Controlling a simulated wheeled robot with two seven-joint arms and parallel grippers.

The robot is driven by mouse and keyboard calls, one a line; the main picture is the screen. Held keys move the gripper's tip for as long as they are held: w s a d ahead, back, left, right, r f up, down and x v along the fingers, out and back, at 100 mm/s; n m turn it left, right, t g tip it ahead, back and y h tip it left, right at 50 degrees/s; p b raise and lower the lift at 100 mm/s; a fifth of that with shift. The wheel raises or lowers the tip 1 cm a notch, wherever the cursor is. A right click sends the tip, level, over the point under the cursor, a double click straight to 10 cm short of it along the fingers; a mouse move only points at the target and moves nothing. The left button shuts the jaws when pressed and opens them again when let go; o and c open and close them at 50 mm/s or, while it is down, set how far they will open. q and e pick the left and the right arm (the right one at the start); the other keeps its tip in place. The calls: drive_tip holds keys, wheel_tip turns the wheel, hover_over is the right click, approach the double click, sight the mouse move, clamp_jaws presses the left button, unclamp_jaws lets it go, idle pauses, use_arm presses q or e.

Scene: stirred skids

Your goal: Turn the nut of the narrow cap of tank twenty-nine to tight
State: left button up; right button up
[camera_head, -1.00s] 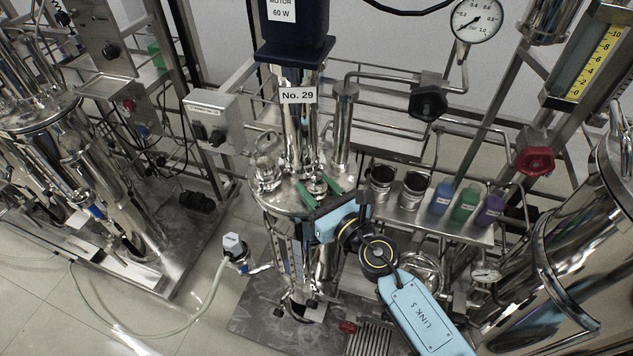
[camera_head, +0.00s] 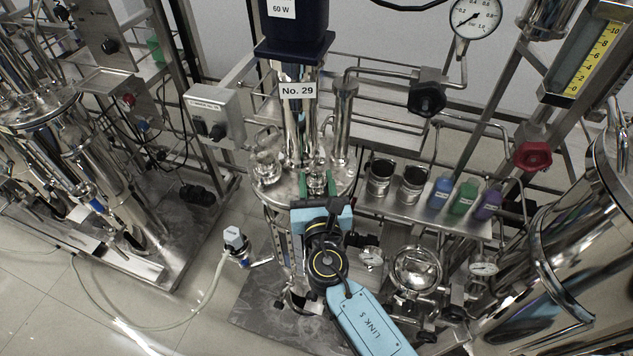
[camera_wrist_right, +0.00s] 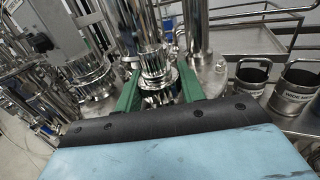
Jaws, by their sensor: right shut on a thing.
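Tank twenty-nine (camera_head: 286,186) stands in the middle of the head view, under its "No. 29" label (camera_head: 298,90). On its lid is a narrow metal cap (camera_head: 316,181), also large in the right wrist view (camera_wrist_right: 154,66). My right gripper (camera_head: 317,187) reaches onto the lid from the front. Its green fingers (camera_wrist_right: 158,90) stand on both sides of the cap's lower ribbed part, the nut (camera_wrist_right: 160,97), and are shut on it. The gripper body hides the front of the lid and part of the nut. My left gripper is not in view.
The motor column (camera_head: 300,135) rises close behind. A shelf (camera_head: 425,216) at right holds two steel cups (camera_head: 380,180) and several coloured bottles (camera_head: 464,200).

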drive_tip(key=shift+f+m+h, duration=0.1)
drive_tip(key=shift+m+h, duration=0.6)
drive_tip(key=shift+h, duration=0.4)
drive_tip(key=shift+m+h+b, duration=0.5)
drive_tip(key=shift+h, duration=0.2)
drive_tip(key=o, duration=1)
drive_tip(key=shift+s+a+p, duration=0.25)
drive_tip(key=shift+s+p, duration=0.2)
drive_tip(key=shift+s, duration=1.8)
drive_tip(key=shift+s+a+p, duration=0.2)
drive_tip(key=shift+s+p, duration=0.3)
drive_tip(key=shift+s, duration=1.7)
drive_tip(key=shift+s+a+p, duration=0.25)
drive_tip(key=shift+s+p, duration=0.2)
drive_tip(key=shift+s, duration=1.8)
